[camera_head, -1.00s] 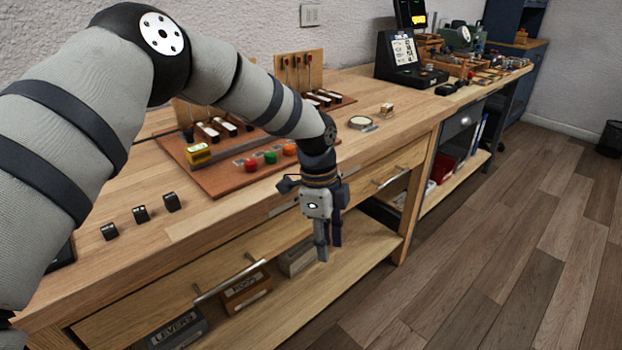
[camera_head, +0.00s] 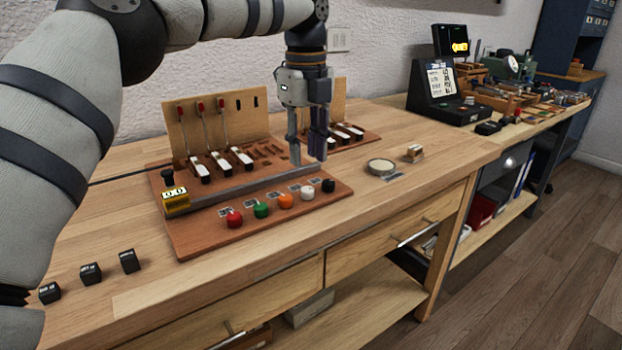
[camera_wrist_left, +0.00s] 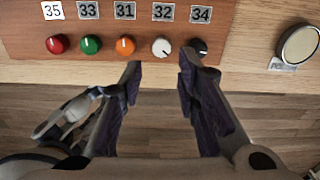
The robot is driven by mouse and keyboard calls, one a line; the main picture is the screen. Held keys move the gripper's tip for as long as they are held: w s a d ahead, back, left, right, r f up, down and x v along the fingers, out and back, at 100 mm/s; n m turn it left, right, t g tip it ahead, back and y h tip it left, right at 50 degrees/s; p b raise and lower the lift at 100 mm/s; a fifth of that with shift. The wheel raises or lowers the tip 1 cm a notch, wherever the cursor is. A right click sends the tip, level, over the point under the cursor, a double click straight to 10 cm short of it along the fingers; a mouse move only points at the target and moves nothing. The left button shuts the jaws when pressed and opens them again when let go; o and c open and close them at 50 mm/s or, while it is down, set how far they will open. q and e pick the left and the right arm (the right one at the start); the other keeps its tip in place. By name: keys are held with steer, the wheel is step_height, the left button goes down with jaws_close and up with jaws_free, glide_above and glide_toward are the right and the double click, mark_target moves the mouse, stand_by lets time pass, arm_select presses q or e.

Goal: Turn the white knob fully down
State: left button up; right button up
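The white knob (camera_head: 308,193) sits in a row of coloured knobs along the front of a brown board, between the orange and black ones. In the left wrist view the white knob (camera_wrist_left: 161,47) has the label 32 above it and a dark pointer mark that seems to slant toward its lower right. My left gripper (camera_head: 308,160) points down behind the knob row in the head view. In the left wrist view its two fingers (camera_wrist_left: 160,78) are apart, on either side of the white knob's line, with nothing between them. My right gripper is not clearly seen.
Red (camera_head: 234,218), green (camera_head: 261,210), orange (camera_head: 286,201) and black (camera_head: 328,185) knobs flank it closely. A grey rail (camera_head: 240,188) with a yellow block (camera_head: 176,201) runs behind.

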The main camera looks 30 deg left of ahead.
mark_target(307, 189)
arm_select(q)
step_height(307, 189, down, 8)
steer(key=shift+w+r, duration=0.1)
steer(key=shift+r, duration=0.15)
arm_select(e)
steer(key=shift+w+r, duration=0.15)
steer(key=shift+w, duration=0.1)
arm_select(q)
steer(key=shift+c, duration=0.4)
jaws_close()
steer(key=shift+r+n, duration=0.1)
steer(key=shift+n, duration=0.2)
arm_select(e)
steer(key=shift+w+r, duration=0.1)
steer(key=shift+r, duration=0.05)
